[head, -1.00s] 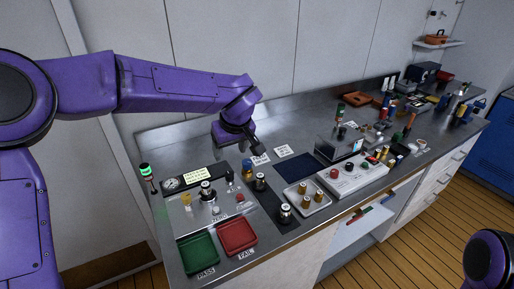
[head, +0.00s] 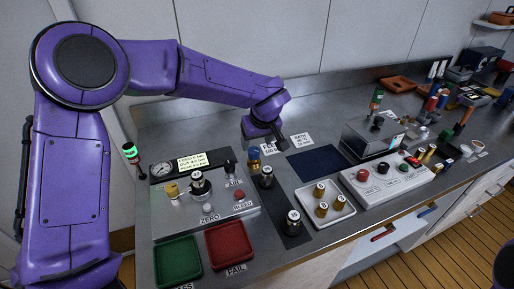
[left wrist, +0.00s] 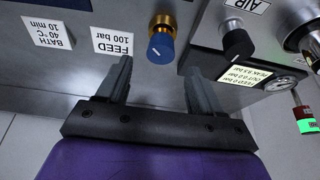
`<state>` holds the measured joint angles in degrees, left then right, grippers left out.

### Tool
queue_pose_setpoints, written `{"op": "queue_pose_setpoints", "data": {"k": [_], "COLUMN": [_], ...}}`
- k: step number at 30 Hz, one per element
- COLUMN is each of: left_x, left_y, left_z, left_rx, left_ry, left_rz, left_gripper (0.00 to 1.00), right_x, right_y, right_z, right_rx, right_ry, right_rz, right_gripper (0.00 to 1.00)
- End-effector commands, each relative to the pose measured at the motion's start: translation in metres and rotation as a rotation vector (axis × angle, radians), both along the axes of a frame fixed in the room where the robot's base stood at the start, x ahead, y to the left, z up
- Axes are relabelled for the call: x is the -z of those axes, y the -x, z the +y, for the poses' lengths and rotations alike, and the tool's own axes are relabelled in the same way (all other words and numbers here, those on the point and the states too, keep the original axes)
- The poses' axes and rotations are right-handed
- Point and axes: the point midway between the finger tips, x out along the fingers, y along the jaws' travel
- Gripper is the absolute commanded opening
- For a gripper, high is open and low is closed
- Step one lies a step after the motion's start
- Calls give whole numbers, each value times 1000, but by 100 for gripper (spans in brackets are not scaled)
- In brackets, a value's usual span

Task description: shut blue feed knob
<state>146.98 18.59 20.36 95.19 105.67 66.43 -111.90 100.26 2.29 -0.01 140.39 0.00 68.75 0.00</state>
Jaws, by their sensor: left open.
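In the left wrist view the gripper (left wrist: 157,66) has a finger on each side of the gap. Whether a finger touches the knob I cannot tell. My right gripper is out of view.
The black AIR knob (left wrist: 237,42) stands near the feed knob. A pressure gauge (head: 162,170), a green tray (head: 178,262) and a red tray (head: 230,246) are on the left. A dark blue mat (head: 315,163) lies flat to the right of the gripper.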

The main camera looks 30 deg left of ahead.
Motion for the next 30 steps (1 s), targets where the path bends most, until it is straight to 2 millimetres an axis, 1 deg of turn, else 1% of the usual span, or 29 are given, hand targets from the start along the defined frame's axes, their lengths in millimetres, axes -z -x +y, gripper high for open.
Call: {"op": "queue_pose_setpoints", "data": {"k": [1,3,7,10,17,20,21,22,23,25,30], "left_x": [10,22,39,44,46,46,46,45,45,45,44], "left_y": [-2,-6,-11,-13,-14,-14,-14,-14,-14,-14,-14], "left_z": [3,8,12,13,13,12,12,12,12,10,11], "left_rx": [-1,0,0,1,3,3,3,3,3,4,-9], "left_ry": [-1,-2,-1,0,0,0,0,0,0,0,0], "left_rz": [3,2,0,0,-1,-1,-1,-1,-1,-1,-1], "left_gripper": [66,66,66,66,66,37,24,14,10,10,11], "right_x": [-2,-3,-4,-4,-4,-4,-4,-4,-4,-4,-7], "right_y": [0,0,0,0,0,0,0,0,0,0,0], "right_z": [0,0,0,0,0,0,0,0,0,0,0], "right_rx": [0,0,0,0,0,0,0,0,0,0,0], "right_ry": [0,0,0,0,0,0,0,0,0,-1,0], "right_rz": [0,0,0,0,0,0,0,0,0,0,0], "right_gripper": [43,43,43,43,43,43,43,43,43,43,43]}}
